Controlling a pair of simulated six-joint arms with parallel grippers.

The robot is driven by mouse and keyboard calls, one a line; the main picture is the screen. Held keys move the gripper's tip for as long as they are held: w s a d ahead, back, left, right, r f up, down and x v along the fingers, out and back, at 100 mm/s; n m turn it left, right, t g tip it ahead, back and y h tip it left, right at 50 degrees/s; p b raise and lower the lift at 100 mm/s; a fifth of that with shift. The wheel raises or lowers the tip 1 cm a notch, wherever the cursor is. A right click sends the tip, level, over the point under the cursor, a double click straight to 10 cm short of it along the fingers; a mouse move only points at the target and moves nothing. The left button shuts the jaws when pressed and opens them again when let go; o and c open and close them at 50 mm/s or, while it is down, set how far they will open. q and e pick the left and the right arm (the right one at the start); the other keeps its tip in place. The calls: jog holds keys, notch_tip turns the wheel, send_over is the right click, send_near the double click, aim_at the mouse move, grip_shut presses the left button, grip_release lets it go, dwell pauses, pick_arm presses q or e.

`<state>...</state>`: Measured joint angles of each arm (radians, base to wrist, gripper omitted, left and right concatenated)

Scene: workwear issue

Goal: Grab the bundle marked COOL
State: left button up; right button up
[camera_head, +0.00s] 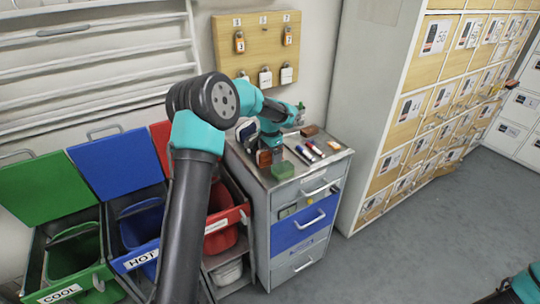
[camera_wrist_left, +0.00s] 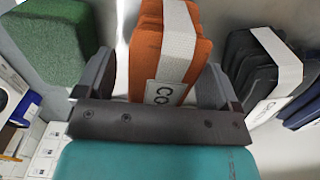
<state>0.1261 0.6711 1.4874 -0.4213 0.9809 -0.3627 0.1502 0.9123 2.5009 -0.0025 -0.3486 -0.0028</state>
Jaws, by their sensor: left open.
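An orange folded bundle (camera_wrist_left: 168,50) with a white band stands in the left wrist view. Its label shows "CO"; the rest is hidden behind my gripper's dark palm. My left gripper (camera_wrist_left: 160,78) is open, with one finger on each side of the bundle's near end. I cannot tell whether the fingers touch it. In the head view my left gripper (camera_head: 270,156) is small and partly hidden over the grey drawer cabinet (camera_head: 262,178). A teal part of my right arm shows at the bottom right corner; its gripper is out of view.
Dark banded bundles (camera_wrist_left: 257,68) stand to the right in the wrist view, and a green block (camera_wrist_left: 50,45) to the left. Markers (camera_head: 308,152) lie on the cabinet. Lidded bins stand left: green marked COOL (camera_head: 62,293), blue marked HOT (camera_head: 140,260), and red (camera_head: 222,224).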

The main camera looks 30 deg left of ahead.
pick_arm(q)
jog(key=shift+f, duration=0.15)
dwell(0.3)
jog(key=c, duration=1.2)
jog(key=shift+o, duration=0.2)
jog(key=shift+r, duration=5.05)
